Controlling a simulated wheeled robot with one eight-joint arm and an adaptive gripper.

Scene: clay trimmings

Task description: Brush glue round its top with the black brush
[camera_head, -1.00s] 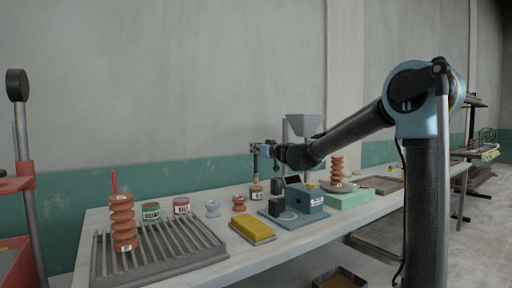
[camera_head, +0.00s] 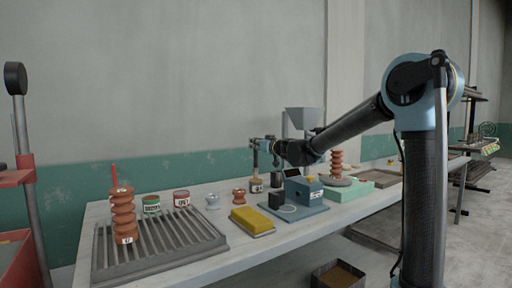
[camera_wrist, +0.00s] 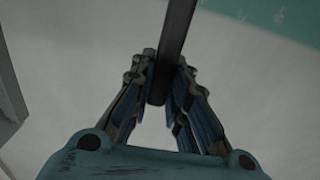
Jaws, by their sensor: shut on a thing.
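My gripper (camera_wrist: 162,72) is shut on a dark, slim handle (camera_wrist: 178,28), which I take to be the black brush's; its far end is out of the wrist view. In the head view my gripper (camera_head: 256,160) hangs small above a labelled jar (camera_head: 257,186) at the back of the bench. I cannot tell whether the brush tip is in this jar or above it. One ribbed terracotta piece (camera_head: 123,214) stands upright on the slatted rack at the left. Another ribbed terracotta piece (camera_head: 337,161) stands on a grey disc farther right.
The slatted grey rack (camera_head: 185,259) fills the bench's left end. A blue box (camera_head: 304,191) and a funnel (camera_head: 303,117) are close to my arm.

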